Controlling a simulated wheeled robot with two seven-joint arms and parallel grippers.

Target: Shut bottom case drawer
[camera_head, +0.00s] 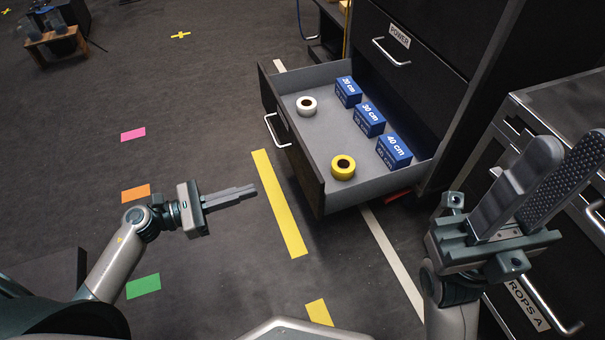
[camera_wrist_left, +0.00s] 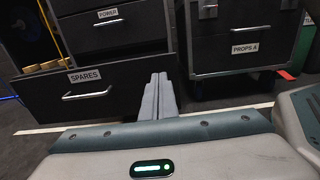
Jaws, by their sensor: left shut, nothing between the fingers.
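The bottom case drawer (camera_head: 304,168) is pulled well out of the black case (camera_head: 420,80); its dark front carries a metal handle (camera_head: 272,131). In the left wrist view the drawer front (camera_wrist_left: 125,88) is labelled SPARES, with its handle (camera_wrist_left: 88,94) below the label. My left gripper (camera_head: 254,189) is shut and empty, a little in front of the drawer front and apart from it in the head view. Its fingers (camera_wrist_left: 158,78) show near the right end of the front in the wrist view. My right gripper (camera_head: 572,145) is open and empty at the right.
The drawer holds a white tape roll (camera_head: 306,106), a yellow tape roll (camera_head: 343,167) and three blue boxes (camera_head: 368,119). A closed POWER drawer (camera_head: 398,50) is above. A PROPS A case (camera_head: 560,105) stands at right. Floor left of the drawer is clear, with flat coloured tape marks.

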